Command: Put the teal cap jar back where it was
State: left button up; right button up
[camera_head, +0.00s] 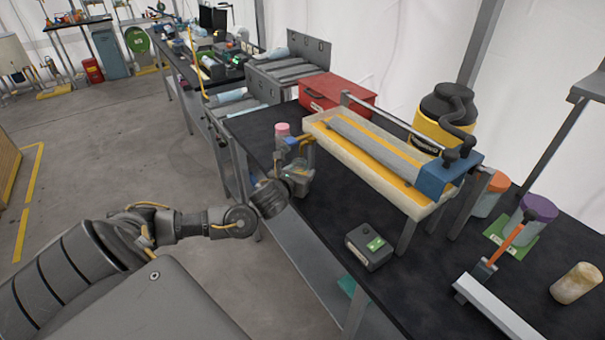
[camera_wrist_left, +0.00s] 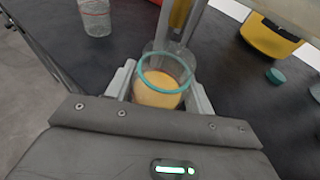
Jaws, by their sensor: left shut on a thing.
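In the left wrist view, a clear jar (camera_wrist_left: 166,70) with a teal rim and yellow-orange contents stands between the fingers of my left gripper (camera_wrist_left: 160,92). The gripper is shut on it. Its mouth looks open from above. A small teal cap (camera_wrist_left: 276,77) lies on the dark surface at the right of that view. In the head view, my left gripper (camera_head: 297,172) is at the near edge of the black bench (camera_head: 320,215), left of the long tray. The held jar is small and partly hidden there. My right gripper is not in view.
A pink-topped jar (camera_head: 282,135) stands close behind the gripper. The long tray (camera_head: 385,165) with a metal bar stands right of it, with a yellow-black container (camera_head: 440,118) behind. A small device with a green display (camera_head: 370,246) sits nearer. Bench space between the gripper and this device is clear.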

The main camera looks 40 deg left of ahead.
pick_arm(q)
jog(key=s, duration=0.1)
jog(key=s+d+b, duration=0.1)
jog(key=s, duration=0.2)
jog(key=shift+s+d+f, duration=0.25)
jog(key=shift+s, duration=0.05)
jog(key=s+d+p, duration=0.3)
jog(key=s+p, duration=0.1)
jog(key=s, duration=0.6)
jog(key=shift+s+r+p, duration=0.25)
jog(key=shift+r+p, duration=0.15)
